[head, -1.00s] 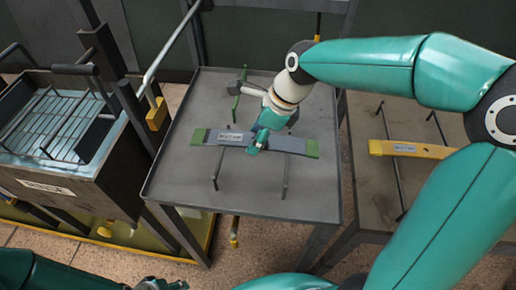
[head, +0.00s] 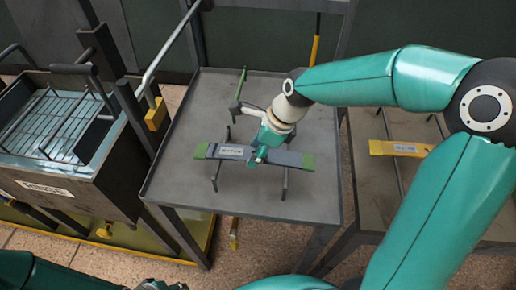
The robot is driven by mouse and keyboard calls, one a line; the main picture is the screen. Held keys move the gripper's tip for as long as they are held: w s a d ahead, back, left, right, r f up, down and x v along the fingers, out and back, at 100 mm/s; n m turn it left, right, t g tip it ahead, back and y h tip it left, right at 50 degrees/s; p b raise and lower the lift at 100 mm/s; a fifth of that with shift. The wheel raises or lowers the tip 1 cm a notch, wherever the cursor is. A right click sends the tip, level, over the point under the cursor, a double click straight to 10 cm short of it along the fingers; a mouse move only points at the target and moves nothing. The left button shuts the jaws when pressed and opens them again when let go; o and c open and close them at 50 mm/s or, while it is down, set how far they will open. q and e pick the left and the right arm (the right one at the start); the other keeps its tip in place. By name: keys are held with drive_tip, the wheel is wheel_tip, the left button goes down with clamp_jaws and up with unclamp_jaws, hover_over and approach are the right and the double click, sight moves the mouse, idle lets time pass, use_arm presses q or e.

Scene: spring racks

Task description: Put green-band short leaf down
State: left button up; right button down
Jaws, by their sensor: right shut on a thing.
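The green-band short leaf (head: 288,157) is a dark grey flat bar with green ends and a white label. It lies across two thin rods (head: 285,183) above the grey metal table (head: 240,205) in the middle of the head view, or just over them; I cannot tell if it touches. My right gripper (head: 259,156) is shut on the leaf near its middle and hides part of it. My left gripper (head: 163,286) shows only in part at the bottom edge, apart from the leaf, and its fingers cannot be made out.
A yellow-ended leaf (head: 397,149) lies on rods on the right table (head: 375,190). A tank with a wire rack (head: 60,122) stands at the left. A thin green bar (head: 241,84) stands behind the leaf. The front of the middle table is clear.

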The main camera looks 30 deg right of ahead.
drive_tip(key=shift+f, duration=0.1)
drive_tip(key=c, duration=0.9)
unclamp_jaws()
drive_tip(key=shift+f, duration=0.15)
drive_tip(key=o, duration=0.5)
drive_tip(key=shift+c, duration=0.2)
drive_tip(key=shift+r, duration=0.2)
drive_tip(key=shift+r, duration=0.35)
drive_tip(key=p+v, duration=0.1)
drive_tip(key=v, duration=1)
drive_tip(key=shift+r, duration=0.4)
drive_tip(key=shift+s+d, duration=0.15)
